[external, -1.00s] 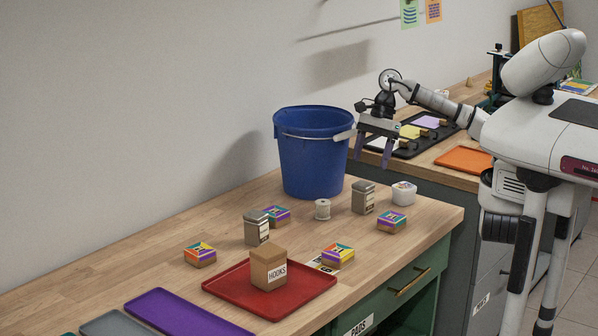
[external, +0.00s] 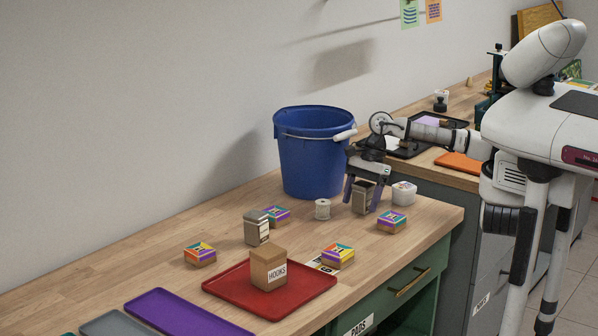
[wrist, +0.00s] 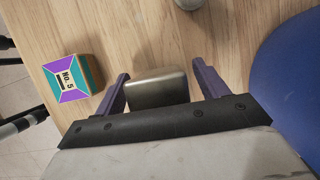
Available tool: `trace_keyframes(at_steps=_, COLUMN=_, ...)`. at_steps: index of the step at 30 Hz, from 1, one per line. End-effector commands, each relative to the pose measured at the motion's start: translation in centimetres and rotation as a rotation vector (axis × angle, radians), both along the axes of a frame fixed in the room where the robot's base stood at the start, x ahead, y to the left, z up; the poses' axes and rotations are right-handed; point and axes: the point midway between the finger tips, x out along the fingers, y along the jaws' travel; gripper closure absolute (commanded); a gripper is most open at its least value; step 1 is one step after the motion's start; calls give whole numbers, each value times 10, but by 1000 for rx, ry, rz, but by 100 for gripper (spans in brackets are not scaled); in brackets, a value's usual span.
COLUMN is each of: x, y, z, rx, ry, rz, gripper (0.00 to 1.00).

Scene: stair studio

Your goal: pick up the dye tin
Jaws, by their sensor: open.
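A grey metal tin with a label (external: 362,199) stands upright on the wooden bench, right of the blue bucket. My gripper (external: 363,198) is open and reaches down over this tin, one purple finger on either side. In the wrist view the tin's metal top (wrist: 157,87) lies between the two spread fingers (wrist: 160,72), with gaps showing at both sides. A second, similar grey tin (external: 257,229) stands further left, near the red tray. I cannot read either label well enough to tell which tin is the dye.
A blue bucket (external: 312,160) stands close behind and left of my gripper. A white tub (external: 404,194), a colourful box (external: 391,222) and a thread spool (external: 322,209) are close by. A red tray (external: 228,283) holds a HOOKS box (external: 268,268).

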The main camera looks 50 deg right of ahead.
Motion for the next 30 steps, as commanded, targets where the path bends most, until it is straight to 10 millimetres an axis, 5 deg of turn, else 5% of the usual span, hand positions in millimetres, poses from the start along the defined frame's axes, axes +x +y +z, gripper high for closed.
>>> trace_keyframes(at_steps=4, x=0, y=0, z=0, rx=0, ry=0, rz=0, gripper=29)
trace_keyframes(at_steps=16, x=0, y=0, z=0, rx=0, ry=0, rz=0, gripper=80)
trace_keyframes(at_steps=30, x=1, y=-1, z=16, rx=-1, ry=-2, rz=-1, gripper=80)
